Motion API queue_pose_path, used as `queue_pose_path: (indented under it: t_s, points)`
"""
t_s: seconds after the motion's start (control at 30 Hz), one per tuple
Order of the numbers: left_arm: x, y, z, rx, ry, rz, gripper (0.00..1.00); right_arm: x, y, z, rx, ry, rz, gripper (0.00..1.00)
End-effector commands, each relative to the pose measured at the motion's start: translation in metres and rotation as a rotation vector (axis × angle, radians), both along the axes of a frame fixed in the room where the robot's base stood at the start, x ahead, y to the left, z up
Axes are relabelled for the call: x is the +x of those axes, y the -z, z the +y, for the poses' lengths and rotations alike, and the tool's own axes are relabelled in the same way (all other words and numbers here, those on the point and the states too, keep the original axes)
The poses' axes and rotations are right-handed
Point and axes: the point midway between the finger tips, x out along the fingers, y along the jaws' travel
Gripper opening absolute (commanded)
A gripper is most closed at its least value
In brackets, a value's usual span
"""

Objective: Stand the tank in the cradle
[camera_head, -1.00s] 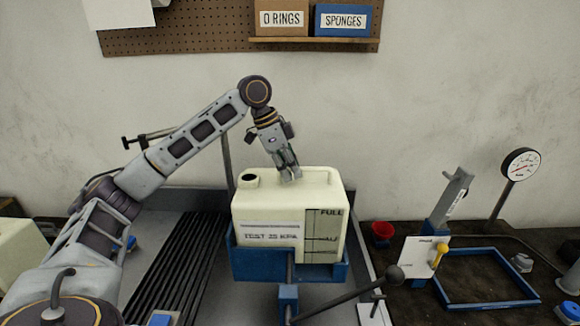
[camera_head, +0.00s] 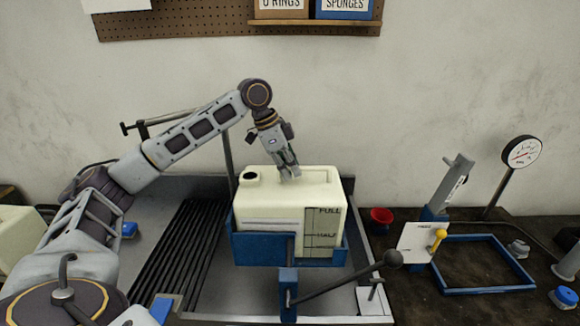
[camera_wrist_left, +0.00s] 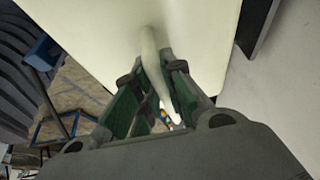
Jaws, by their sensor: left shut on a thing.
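The cream tank (camera_head: 275,198) is upright, with its lower part inside the blue cradle (camera_head: 262,250). A level strip marked FULL and HALF runs down the right of its front, and a dark round opening is at its top left. My left gripper (camera_head: 290,175) is above the tank, shut on its top handle. In the left wrist view the green-padded fingers (camera_wrist_left: 152,100) close around the pale handle (camera_wrist_left: 150,62). The cradle's floor and the tank's underside are hidden, so I cannot tell whether the tank rests on the bottom. My right gripper is not in view.
A lever with a dark ball knob (camera_head: 392,258) extends right from the cradle's post. A dial gauge (camera_head: 521,151), a red cup (camera_head: 381,217), a white card (camera_head: 418,243) and a blue frame (camera_head: 486,289) are on the right bench. A grey tray with dark slats (camera_head: 185,250) lies left.

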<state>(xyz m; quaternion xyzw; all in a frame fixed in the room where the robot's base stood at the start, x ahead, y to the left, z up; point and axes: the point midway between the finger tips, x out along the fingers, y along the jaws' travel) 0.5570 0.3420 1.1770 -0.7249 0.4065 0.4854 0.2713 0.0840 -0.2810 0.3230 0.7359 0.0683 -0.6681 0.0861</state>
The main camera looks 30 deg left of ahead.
Motion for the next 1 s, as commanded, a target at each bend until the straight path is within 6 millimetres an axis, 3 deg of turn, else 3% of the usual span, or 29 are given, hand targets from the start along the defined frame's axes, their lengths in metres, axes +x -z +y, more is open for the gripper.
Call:
queue_pose_path:
  t_s: [0.17,0.2,0.33,0.77,1.0]
  points:
    - [0.001,-0.003,0.0,-0.002,-0.001,-0.006,0.0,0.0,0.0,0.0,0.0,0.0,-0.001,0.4]
    - [0.0,0.0,0.0,0.0,0.0,0.0,0.16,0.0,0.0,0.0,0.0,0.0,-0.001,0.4]
    - [0.0,0.0,0.0,0.0,0.0,0.0,0.33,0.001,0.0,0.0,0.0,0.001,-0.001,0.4]
    - [0.0,-0.002,0.0,0.0,0.0,-0.001,0.33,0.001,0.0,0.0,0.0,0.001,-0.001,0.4]
    - [-0.003,-0.019,0.006,0.0,-0.001,-0.003,0.33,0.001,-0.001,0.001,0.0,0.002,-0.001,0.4]
